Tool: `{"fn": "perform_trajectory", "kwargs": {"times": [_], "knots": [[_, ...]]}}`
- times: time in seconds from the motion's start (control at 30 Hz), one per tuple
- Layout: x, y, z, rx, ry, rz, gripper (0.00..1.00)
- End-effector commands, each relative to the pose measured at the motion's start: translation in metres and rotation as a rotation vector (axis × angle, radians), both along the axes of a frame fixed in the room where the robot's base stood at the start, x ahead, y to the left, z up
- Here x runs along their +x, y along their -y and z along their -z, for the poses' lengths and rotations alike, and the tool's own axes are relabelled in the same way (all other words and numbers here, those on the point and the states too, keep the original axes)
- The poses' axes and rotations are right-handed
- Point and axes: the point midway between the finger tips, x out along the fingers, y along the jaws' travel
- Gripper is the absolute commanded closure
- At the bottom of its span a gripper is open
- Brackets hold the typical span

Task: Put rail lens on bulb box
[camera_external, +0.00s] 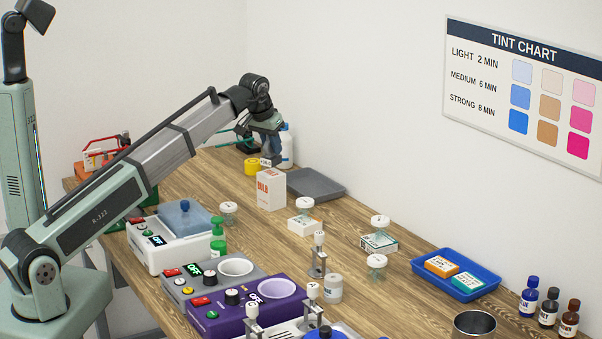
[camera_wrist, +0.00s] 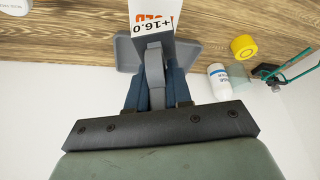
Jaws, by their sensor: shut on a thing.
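My gripper (camera_wrist: 152,88) is shut on a grey piece with a white "+16.0" tag, which looks like the rail lens (camera_wrist: 154,68). In the external view my gripper (camera_external: 268,146) points down, and the tag of the rail lens (camera_external: 265,162) shows just above the bulb box. The bulb box (camera_external: 271,192) is white with orange lettering and stands upright on the table. In the wrist view the bulb box (camera_wrist: 143,8) is partly hidden behind the tag. I cannot tell whether lens and box touch.
A grey tray (camera_external: 318,182) lies right behind the box. A yellow tape roll (camera_external: 251,167) and a white bottle (camera_external: 287,150) stand near my gripper. A lidded jar on a small box (camera_external: 305,226) stands in front. Purple and grey heaters (camera_external: 240,318) fill the near edge.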

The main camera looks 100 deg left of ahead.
Motion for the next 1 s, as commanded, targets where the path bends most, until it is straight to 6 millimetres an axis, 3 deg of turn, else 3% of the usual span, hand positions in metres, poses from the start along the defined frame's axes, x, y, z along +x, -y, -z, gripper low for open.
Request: {"fn": "perform_trajectory", "kwargs": {"times": [0.2, 0.6, 0.63, 0.87, 1.0], "knots": [[0.0, 0.001, 0.024, 0.0, 0.0, 0.0, 1.0], [0.0, 0.0, 0.028, -0.001, 0.0, 0.0, 1.0], [0.0, 0.0, 0.028, -0.001, 0.0, 0.0, 0.78], [0.0, 0.0, 0.027, -0.001, 0.0, 0.0, 0.56], [0.0, 0.0, 0.027, -0.001, 0.0, 0.0, 0.55]]}}
